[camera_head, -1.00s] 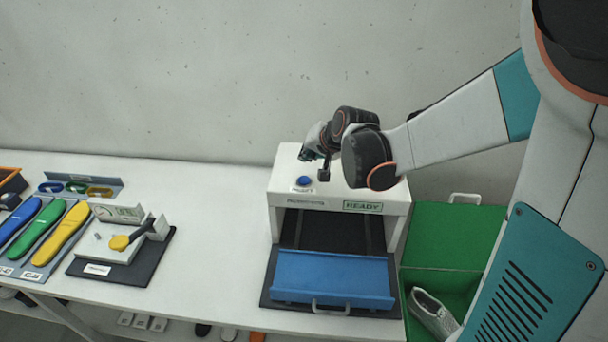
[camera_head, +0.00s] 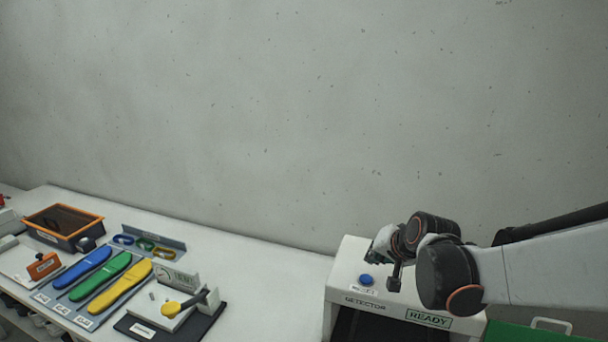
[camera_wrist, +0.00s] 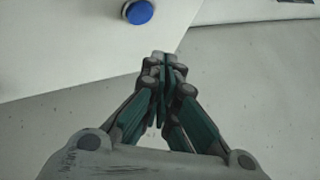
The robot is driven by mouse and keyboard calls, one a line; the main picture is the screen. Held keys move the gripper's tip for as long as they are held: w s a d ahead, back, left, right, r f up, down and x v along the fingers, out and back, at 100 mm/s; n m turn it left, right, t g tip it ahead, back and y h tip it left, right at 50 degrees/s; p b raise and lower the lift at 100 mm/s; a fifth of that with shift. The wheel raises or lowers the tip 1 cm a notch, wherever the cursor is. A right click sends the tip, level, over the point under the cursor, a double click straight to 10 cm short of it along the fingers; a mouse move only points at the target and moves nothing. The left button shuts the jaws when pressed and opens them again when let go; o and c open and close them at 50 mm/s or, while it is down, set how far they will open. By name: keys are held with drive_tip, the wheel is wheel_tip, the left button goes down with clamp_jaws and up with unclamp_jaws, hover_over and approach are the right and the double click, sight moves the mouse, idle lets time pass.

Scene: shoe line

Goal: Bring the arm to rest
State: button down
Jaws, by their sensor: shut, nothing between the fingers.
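My gripper (camera_wrist: 162,62) is shut and empty in the wrist view, its fingertips together. In the head view my gripper (camera_head: 378,258) is small and partly hidden behind my wrist, over the top of the white detector (camera_head: 350,262). The detector's blue button (camera_head: 366,280) lies in front of the gripper. The button also shows at the top of the wrist view (camera_wrist: 138,12), apart from the fingertips. My arm reaches in from the right edge of the head view, with the forearm nearly level.
The detector's front sign (camera_head: 429,318) reads READY. A green lid with a handle (camera_head: 540,333) is at the lower right. Blue, green and yellow insoles (camera_head: 102,281), a small fixture (camera_head: 178,308) and an orange-rimmed bin (camera_head: 63,225) stand on the left. The table between fixture and detector is clear.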

drive_tip(key=s+f+n+g+h+b, duration=0.1)
drive_tip(key=s+f+n+b, duration=0.2)
drive_tip(key=s, duration=1)
drive_tip(key=s+f+n+h+b, duration=0.1)
drive_tip(key=s+f+n+b, duration=0.1)
drive_tip(key=s+f+b, duration=0.4)
drive_tip(key=s+b, duration=0.4)
drive_tip(key=s, duration=0.3)
drive_tip(key=shift+s+a+f+n+g, duration=0.2)
drive_tip(key=shift+a+f+n+g, duration=0.1)
drive_tip(key=shift+f+n+g, duration=0.1)
